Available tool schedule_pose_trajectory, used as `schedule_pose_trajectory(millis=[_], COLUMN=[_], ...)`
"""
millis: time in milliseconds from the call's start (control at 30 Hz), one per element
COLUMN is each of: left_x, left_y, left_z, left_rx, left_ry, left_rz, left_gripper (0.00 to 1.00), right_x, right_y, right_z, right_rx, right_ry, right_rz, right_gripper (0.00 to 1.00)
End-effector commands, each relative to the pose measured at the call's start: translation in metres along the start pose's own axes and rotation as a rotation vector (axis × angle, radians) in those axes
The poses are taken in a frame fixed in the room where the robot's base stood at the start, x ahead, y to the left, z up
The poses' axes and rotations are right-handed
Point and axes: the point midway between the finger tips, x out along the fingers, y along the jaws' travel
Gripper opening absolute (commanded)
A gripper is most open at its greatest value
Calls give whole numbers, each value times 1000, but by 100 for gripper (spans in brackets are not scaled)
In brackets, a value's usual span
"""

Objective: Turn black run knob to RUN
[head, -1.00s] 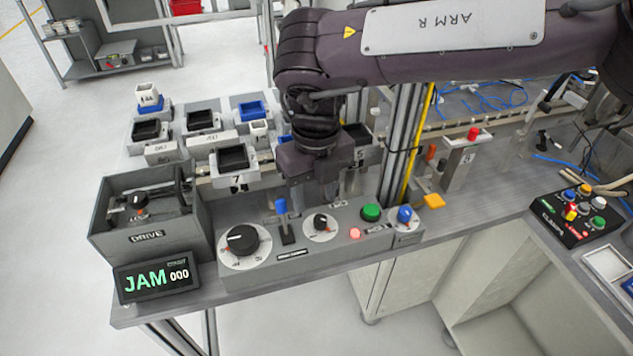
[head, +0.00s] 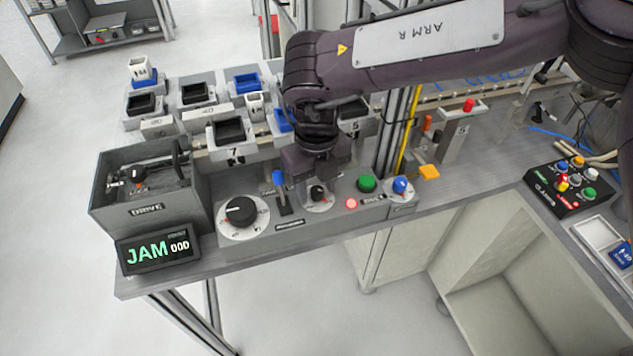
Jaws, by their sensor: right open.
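A small black knob (head: 317,192) sits on a round white dial on the grey control panel (head: 262,242), below my right gripper. A larger black knob (head: 240,211) sits on a bigger white dial to its left. The lettering on both dials is too small to read. My right gripper (head: 318,182) points down, open, with its fingers close about the small knob. I cannot tell whether they touch it. The display (head: 158,251) at the panel's left reads JAM and 000. My left gripper is not in view.
A blue-topped lever (head: 279,180) stands just left of the small knob. A green button (head: 367,183), a lit red lamp (head: 351,204) and a blue knob (head: 401,186) are to its right. The open DRIVE box (head: 147,209) is at the left. A yellow post rises behind.

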Motion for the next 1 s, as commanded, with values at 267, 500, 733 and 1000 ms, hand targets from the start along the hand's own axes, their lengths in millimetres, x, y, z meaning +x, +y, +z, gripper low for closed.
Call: schedule_pose_trajectory(millis=[267,500,733,1000], left_x=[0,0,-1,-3], left_y=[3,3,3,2], left_z=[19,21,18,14], left_rx=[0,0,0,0], left_ry=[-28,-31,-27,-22], left_rz=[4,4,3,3], left_gripper=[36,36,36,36], right_x=[0,-1,-1,-1], right_y=[0,0,0,0], right_z=[0,0,0,0], right_rx=[0,6,74,274], right_ry=[0,0,0,1], right_rz=[0,0,2,4], right_gripper=[11,0,0,0])
